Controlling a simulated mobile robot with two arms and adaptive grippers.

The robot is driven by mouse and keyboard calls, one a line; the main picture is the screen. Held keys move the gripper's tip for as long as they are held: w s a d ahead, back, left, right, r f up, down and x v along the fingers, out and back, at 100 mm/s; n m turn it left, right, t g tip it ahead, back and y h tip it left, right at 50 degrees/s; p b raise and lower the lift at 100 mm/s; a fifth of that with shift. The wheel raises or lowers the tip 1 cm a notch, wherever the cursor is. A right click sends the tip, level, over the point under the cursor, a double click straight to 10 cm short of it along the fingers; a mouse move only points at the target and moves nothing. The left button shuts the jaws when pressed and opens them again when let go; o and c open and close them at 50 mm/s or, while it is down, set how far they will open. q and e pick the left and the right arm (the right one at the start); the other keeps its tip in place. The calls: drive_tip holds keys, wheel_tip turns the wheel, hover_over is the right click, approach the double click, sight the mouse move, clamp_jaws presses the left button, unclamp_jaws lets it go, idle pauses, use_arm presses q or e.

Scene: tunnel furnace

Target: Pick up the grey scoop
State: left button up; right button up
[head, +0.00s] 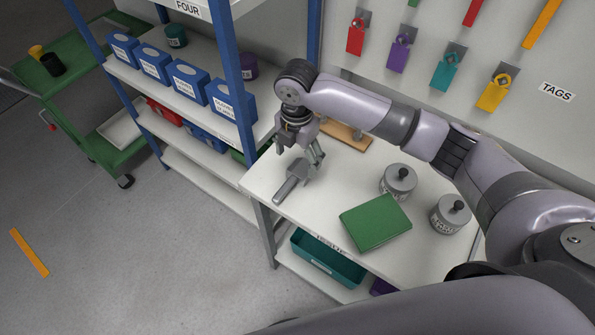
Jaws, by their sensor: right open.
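The grey scoop (291,182) lies on the white table (325,195) near its left corner. Its handle points toward the front left edge and its pan toward the back. My right gripper (301,160) is open and points down just above and behind the scoop's pan. One finger shows to the right of the pan, and the other is to the left. I cannot tell whether the fingers touch the scoop. My left gripper is not in view.
A green book-like block (375,222) and two lidded grey pots (398,181) (450,213) stand right of the scoop. A wooden board (345,135) lies behind my arm. A shelf with blue bins (187,85) stands left, and coloured tags (445,72) hang on the wall.

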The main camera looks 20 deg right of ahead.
sight(298, 170)
wheel_tip(298, 170, down, 2)
drive_tip(key=shift+f, duration=0.1)
drive_tip(key=shift+f+p, duration=0.3)
drive_tip(key=shift+p, duration=0.1)
drive_tip(key=f, duration=0.1)
drive_tip(key=f+p, duration=0.1)
drive_tip(key=f, duration=0.1)
drive_tip(key=shift+w+d+f, duration=0.25)
drive_tip(key=shift+w, duration=0.15)
drive_tip(key=shift+f, duration=0.5)
drive_tip(key=c, duration=0.5)
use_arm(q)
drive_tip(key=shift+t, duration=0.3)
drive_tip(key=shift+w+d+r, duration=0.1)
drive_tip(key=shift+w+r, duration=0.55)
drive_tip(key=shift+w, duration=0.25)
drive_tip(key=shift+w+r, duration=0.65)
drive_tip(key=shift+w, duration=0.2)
use_arm(e)
drive_tip(key=c, duration=0.9)
